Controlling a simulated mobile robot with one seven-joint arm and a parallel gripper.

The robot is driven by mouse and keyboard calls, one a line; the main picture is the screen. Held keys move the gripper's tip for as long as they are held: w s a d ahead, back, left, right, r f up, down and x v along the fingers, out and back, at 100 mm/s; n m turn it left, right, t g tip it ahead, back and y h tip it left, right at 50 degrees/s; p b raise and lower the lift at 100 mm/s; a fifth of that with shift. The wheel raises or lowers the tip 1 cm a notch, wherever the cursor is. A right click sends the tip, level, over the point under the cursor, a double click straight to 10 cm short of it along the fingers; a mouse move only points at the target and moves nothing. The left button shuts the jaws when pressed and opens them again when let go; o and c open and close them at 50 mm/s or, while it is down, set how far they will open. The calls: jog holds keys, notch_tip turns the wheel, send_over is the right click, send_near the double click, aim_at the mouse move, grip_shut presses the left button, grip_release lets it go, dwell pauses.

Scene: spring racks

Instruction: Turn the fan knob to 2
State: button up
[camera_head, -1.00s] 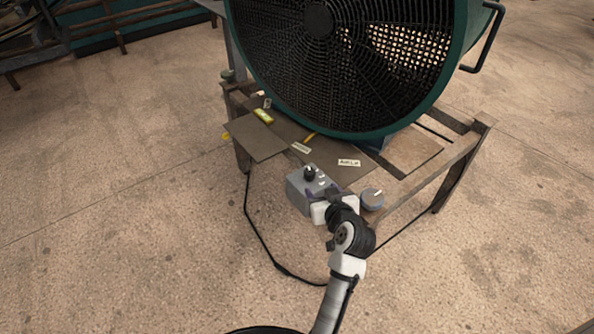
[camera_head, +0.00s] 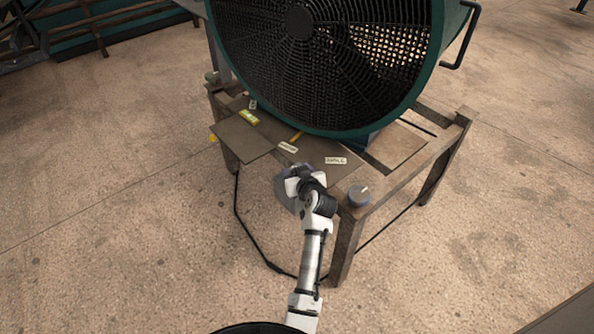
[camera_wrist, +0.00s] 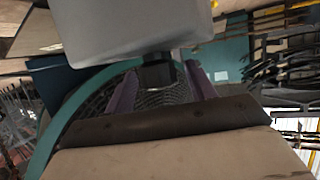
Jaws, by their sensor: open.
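The grey fan control box (camera_head: 285,192) is at the table's front edge, mostly hidden by my arm in the head view. It fills the top of the wrist view as a pale grey block (camera_wrist: 135,25). Its black knob (camera_wrist: 158,72) sticks out from it in the wrist view. My gripper (camera_wrist: 161,84) is open, with a purple finger on either side of the knob and a visible gap on both sides. In the head view my gripper (camera_head: 293,174) is over the box and hides the knob. The knob's setting cannot be read.
The large teal fan (camera_head: 330,60) stands on a wooden table (camera_head: 448,135) behind the box. A black cable (camera_head: 238,215) hangs to the floor.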

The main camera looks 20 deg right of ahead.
jog(key=shift+c, duration=0.3)
jog(key=c, duration=0.9)
